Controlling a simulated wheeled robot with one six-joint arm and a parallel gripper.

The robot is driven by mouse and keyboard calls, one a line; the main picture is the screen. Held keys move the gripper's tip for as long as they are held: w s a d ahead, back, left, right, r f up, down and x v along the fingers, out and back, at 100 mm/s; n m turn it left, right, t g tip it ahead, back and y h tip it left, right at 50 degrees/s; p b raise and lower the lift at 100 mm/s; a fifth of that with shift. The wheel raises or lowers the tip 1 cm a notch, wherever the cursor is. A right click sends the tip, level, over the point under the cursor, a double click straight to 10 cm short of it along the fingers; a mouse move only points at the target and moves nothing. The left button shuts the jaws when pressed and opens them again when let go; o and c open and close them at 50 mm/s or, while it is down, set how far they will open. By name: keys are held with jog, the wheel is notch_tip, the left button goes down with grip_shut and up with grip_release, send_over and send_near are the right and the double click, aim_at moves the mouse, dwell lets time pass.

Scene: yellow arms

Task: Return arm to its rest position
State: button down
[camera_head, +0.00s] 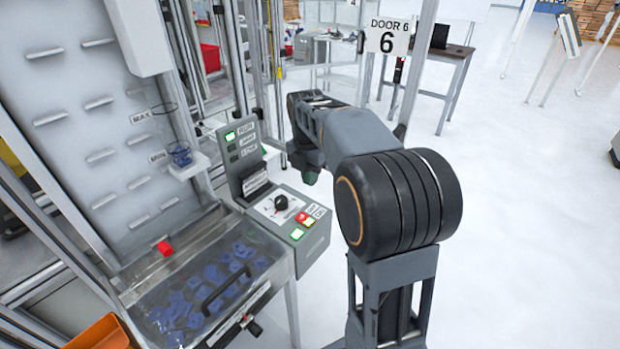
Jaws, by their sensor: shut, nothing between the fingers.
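My arm, grey with a large black ringed joint, rises at the centre right and reaches away from the camera. At its far end a dark part with a small grey-green tip hangs down; this is my gripper (310,176), small and partly hidden by the arm. It appears shut, with nothing seen in it. It is above and behind the right side of the control panel (285,213), apart from it as far as I can tell.
Left of my arm stands a grey machine (95,110) with a clear-covered bin (205,285) of blue parts. An orange bin (100,334) is at lower left. A "DOOR 6" sign (388,38) hangs behind.

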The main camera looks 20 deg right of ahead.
dwell(0.3)
jog(key=s+a+f+m+t, duration=0.2)
jog(key=s+a+m, duration=0.1)
jog(key=s+m, duration=0.5)
jog(key=s+a+f+m+t, duration=0.2)
jog(key=s+a+m, duration=0.2)
jog(key=s+m, duration=0.4)
jog(key=shift+s+a+f+m+t, duration=0.2)
jog(key=shift+f+m+t, duration=0.15)
jog(key=shift+m, duration=3.35)
